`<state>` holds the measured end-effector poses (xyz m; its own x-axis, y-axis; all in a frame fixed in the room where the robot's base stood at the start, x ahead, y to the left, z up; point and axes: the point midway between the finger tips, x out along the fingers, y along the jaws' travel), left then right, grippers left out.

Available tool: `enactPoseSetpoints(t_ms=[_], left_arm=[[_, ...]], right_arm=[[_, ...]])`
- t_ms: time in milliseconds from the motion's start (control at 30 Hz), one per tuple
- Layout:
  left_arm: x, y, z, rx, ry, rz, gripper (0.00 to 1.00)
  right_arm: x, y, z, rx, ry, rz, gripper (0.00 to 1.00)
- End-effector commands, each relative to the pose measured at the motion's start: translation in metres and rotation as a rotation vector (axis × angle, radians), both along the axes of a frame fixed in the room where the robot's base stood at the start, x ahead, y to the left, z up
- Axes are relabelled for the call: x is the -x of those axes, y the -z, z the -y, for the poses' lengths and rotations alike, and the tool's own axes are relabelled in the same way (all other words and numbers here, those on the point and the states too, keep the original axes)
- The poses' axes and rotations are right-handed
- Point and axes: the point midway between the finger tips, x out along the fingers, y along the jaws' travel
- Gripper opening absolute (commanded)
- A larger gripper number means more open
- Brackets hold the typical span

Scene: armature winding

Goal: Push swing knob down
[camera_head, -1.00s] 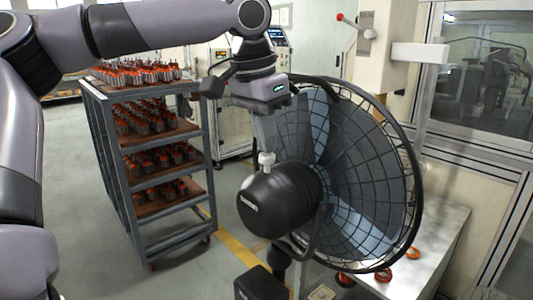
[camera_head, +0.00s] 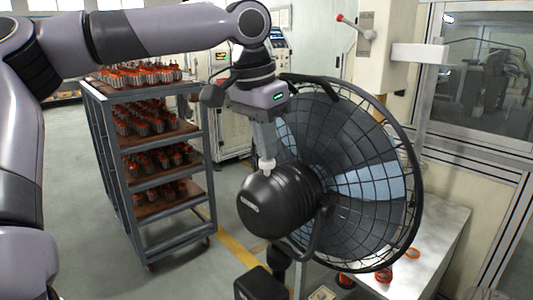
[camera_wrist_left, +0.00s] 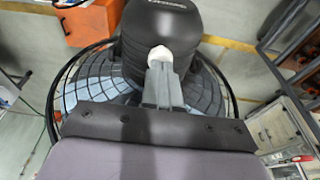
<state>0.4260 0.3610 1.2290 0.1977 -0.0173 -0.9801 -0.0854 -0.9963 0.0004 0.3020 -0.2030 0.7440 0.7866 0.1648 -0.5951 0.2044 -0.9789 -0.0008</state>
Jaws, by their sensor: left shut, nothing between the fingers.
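The swing knob is a small pale knob (camera_head: 267,164) on top of the black motor housing (camera_head: 275,203) of a large caged fan (camera_head: 360,185). My left gripper (camera_head: 266,156) points down with its fingertips at the knob. The fingers are shut with nothing between them. In the left wrist view the shut fingers (camera_wrist_left: 161,68) reach the rounded white knob (camera_wrist_left: 160,54), and the tips appear to touch it. The fingers partly hide the knob. My right gripper does not show.
A grey shelf cart (camera_head: 150,160) with several rows of orange-topped armatures stands to the left. A metal table (camera_head: 440,235) with orange rings is at the right, beside a machine with a red-tipped lever (camera_head: 350,25). Open floor with a yellow line lies behind the fan.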

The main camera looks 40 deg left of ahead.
Motion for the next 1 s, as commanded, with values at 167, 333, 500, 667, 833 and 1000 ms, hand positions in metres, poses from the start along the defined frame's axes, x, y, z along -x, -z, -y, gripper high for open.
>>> enactPoseSetpoints(t_ms=[167, 333, 500, 667, 833, 1000], left_arm=[[0.0, -0.007, 0.0, -0.001, 0.0, 0.0, 0.0], [0.0, -0.022, 0.0, 0.0, 0.0, 0.001, 0.0], [0.0, -0.034, 0.0, -0.002, 0.0, 0.002, 0.0], [0.0, -0.047, 0.0, -0.001, -0.001, 0.002, 0.0], [0.0, -0.06, 0.0, -0.002, 0.0, 0.002, 0.0], [0.0, -0.073, 0.0, -0.001, -0.001, 0.002, 0.0]], right_arm=[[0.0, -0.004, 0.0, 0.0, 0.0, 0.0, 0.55], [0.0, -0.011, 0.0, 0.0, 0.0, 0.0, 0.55], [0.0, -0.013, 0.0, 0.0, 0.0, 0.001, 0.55], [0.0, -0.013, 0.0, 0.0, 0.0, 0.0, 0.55], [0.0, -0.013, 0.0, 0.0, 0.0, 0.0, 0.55], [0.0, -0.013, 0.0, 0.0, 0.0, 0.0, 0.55]])
